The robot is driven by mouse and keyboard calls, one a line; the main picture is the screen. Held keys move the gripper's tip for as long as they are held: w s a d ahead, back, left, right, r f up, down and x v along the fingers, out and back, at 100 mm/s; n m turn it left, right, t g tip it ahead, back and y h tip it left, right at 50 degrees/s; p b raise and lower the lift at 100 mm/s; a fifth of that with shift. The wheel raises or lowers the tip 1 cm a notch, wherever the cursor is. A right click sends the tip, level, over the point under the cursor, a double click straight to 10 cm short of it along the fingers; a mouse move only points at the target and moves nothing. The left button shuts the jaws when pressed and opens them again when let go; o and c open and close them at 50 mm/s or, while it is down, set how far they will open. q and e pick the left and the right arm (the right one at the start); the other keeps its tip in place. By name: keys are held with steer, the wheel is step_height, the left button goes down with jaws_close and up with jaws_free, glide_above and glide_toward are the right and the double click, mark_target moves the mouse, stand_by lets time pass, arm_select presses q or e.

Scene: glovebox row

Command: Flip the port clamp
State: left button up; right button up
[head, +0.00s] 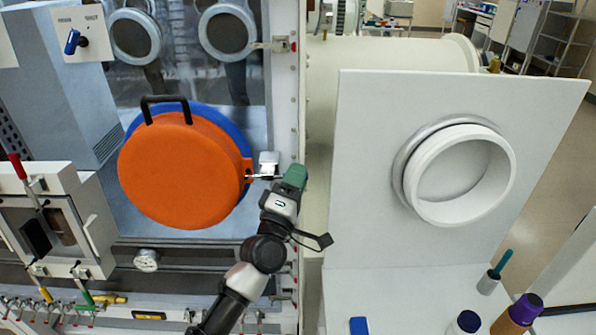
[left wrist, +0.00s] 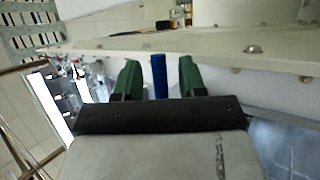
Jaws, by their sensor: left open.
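The orange round port cover (head: 180,172) sits in front of a blue ring (head: 228,125) on the glovebox front. A small metal port clamp (head: 268,163) is at the cover's right edge, its thin lever pointing right. My left gripper (head: 295,177), with green fingers, is at the lever's right end. In the left wrist view, the open fingers (left wrist: 160,80) stand on either side of a blue bar (left wrist: 160,76), with gaps on both sides. The bar looks like the lever's grip. In the head view the gripper hides the lever's end. My right gripper is out of view.
A black handle (head: 166,99) stands on top of the cover. A white upright panel with a round white port (head: 460,175) is at the right. A small hatch box (head: 50,225) with a red-tipped lever is at the left. Several bottles stand at the bottom right.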

arm_select(q)
steer(key=shift+w+d+r, duration=0.15)
steer(key=shift+w+d, duration=0.05)
steer(key=shift+w, duration=0.15)
steer(key=shift+c, duration=0.3)
jaws_close()
